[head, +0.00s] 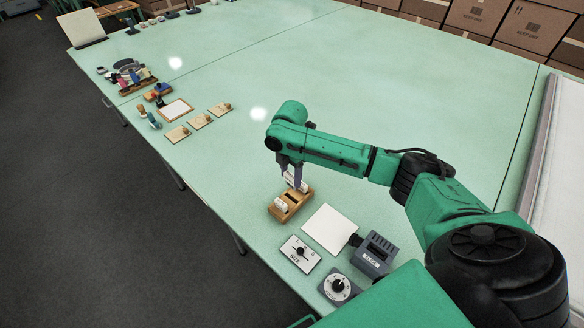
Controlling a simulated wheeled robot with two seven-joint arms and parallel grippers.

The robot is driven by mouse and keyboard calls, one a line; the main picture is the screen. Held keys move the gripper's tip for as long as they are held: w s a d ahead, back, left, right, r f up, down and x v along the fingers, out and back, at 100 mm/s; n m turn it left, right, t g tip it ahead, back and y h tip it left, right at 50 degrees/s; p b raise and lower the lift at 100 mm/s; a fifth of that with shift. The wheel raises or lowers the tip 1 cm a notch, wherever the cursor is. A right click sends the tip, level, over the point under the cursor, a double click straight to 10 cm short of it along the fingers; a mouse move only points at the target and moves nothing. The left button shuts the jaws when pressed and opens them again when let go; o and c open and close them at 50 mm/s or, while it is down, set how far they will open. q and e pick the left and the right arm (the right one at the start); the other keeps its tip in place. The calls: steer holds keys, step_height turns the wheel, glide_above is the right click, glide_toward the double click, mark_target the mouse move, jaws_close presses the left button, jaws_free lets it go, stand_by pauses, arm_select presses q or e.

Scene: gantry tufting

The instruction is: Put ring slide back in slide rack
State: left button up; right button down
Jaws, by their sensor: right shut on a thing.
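The slide rack (277,213) is a small wooden block with dark slots, near the front edge of the green table. A white slide (281,204) stands in its near left part. My right gripper (292,179) points down over the far end of the rack. It is shut on a white slide (301,184), which is at or just above the rack. I cannot tell whether this slide's lower edge is inside a slot, or read its marking. My left gripper is not in view.
A white sheet (330,229), a grey projector-like box (374,255), a SIZE switch plate (299,254) and a dial box (339,288) lie close to the rack. Wooden plates (199,121) and small tools stand further left. The table's middle is clear.

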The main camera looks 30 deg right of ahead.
mark_target(291, 186)
steer(key=shift+d+f+n, duration=0.3)
steer(key=shift+d, duration=0.1)
steer(key=shift+a+f+b, duration=0.15)
steer(key=shift+f+b, duration=0.15)
steer(key=shift+b, duration=0.25)
steer(key=shift+w+a+f+b, duration=0.2)
steer(key=shift+f+b, duration=0.45)
steer(key=shift+b, duration=0.05)
steer(key=shift+f+b, duration=0.35)
steer(key=shift+b, duration=0.05)
steer(key=shift+s+d+f+b, duration=0.15)
steer(key=shift+f+b, duration=0.5)
steer(key=shift+b, duration=0.05)
steer(key=shift+f+b, duration=0.9)
steer(key=shift+b, duration=0.1)
steer(key=shift+f, duration=0.3)
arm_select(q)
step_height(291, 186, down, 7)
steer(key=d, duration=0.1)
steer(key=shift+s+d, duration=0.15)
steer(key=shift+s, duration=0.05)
arm_select(e)
steer(key=shift+f, duration=0.95)
